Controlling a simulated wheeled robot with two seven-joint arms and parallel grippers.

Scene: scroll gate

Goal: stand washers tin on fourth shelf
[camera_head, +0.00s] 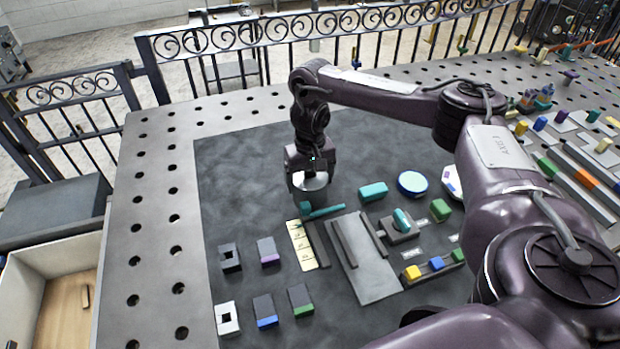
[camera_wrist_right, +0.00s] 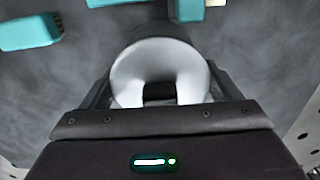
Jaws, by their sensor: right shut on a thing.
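My right gripper (camera_head: 310,176) points down over the far part of the dark mat, shut on a round, pale silver thing (camera_head: 311,183). In the right wrist view the held thing (camera_wrist_right: 128,75) shows a whitish rounded top with a dark notch, and a dark grey body beyond it. I see no label on it, so I cannot tell for sure that it is the washers tin. I cannot make out a shelf unit or a fourth shelf in either view. My left gripper is not in view.
A teal hammer-like tool (camera_head: 322,211), a teal block (camera_head: 373,191) and a blue round tin (camera_head: 412,183) lie near the gripper. A cream labelled strip (camera_head: 302,246) and a grey slotted plate (camera_head: 372,280) are nearer. The mat's left far part (camera_head: 235,180) is clear.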

